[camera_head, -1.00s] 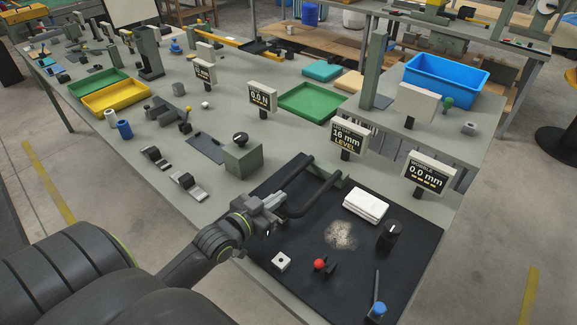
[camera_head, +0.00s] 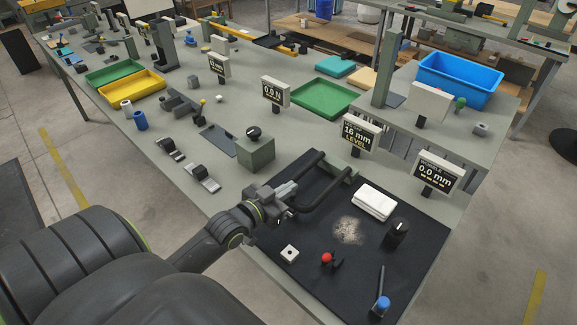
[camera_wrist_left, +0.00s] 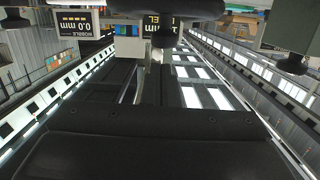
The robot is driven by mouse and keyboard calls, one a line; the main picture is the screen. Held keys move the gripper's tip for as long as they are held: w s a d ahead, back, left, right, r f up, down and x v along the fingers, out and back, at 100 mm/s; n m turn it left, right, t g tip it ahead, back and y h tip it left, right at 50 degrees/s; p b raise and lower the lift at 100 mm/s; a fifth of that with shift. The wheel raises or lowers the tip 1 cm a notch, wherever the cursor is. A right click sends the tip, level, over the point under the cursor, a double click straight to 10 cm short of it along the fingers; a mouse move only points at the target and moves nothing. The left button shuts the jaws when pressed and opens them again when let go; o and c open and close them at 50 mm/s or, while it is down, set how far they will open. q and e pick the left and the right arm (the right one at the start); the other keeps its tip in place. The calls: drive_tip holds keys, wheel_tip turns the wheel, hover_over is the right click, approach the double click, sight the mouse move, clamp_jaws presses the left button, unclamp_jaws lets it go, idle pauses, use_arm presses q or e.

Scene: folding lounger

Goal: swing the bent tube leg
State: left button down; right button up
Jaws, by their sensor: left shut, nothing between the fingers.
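The bent tube leg (camera_head: 325,192) is a dark U-shaped tube at the back left of the black mat, in the head view. Its two arms run up to a grey-green bracket (camera_head: 344,172), and its bend faces my left gripper. My left gripper (camera_head: 287,195) is at the bend of the tube, shut with nothing between its fingers. I cannot tell whether it touches the tube. In the left wrist view dark shapes fill the lower half, and the tube cannot be made out clearly. My right gripper is not in view.
The black mat (camera_head: 300,285) holds a white folded cloth (camera_head: 374,202), a black knob (camera_head: 397,234), a red-tipped lever (camera_head: 327,259) and a blue-capped piece (camera_head: 381,305). A box with a dial (camera_head: 256,153) stands behind the gripper. Display signs (camera_head: 437,172) line the back.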

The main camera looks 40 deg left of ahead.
use_arm(q)
drive_tip(key=s+b, duration=0.1)
drive_tip(key=s, duration=0.8)
drive_tip(key=shift+s+a+f, duration=0.2)
drive_tip(key=shift+s+a, duration=0.05)
drive_tip(key=shift+a, duration=0.1)
use_arm(e)
drive_tip(key=shift+s+d, duration=0.15)
drive_tip(key=shift+s, duration=0.1)
